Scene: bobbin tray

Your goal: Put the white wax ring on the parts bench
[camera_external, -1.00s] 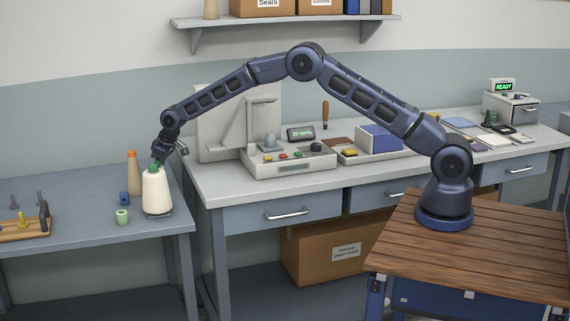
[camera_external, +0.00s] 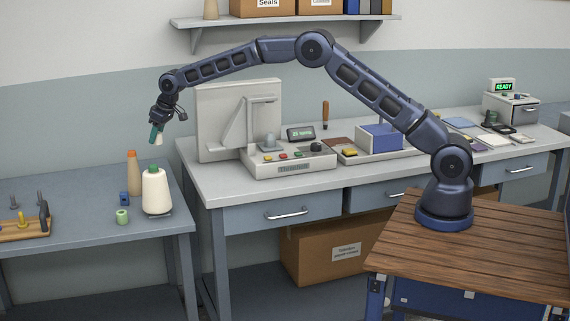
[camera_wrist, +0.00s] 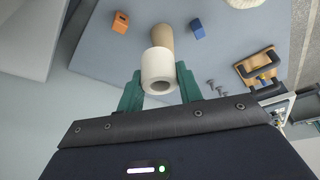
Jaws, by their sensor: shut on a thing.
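The white wax ring (camera_wrist: 158,70) is a short, pale cylinder with a hole in its end. My gripper (camera_wrist: 160,86) is shut on it, with a green finger on each side. In the external view my gripper (camera_external: 157,136) holds the small white ring (camera_external: 159,141) in the air, above and apart from the white thread cone (camera_external: 156,191). That cone stands upright on the low left bench (camera_external: 75,256). A longer grey bench (camera_external: 210,182) stands to its right. I cannot tell which is the parts bench.
The wrist view shows an orange block (camera_wrist: 120,22). The left bench's front is mostly clear.

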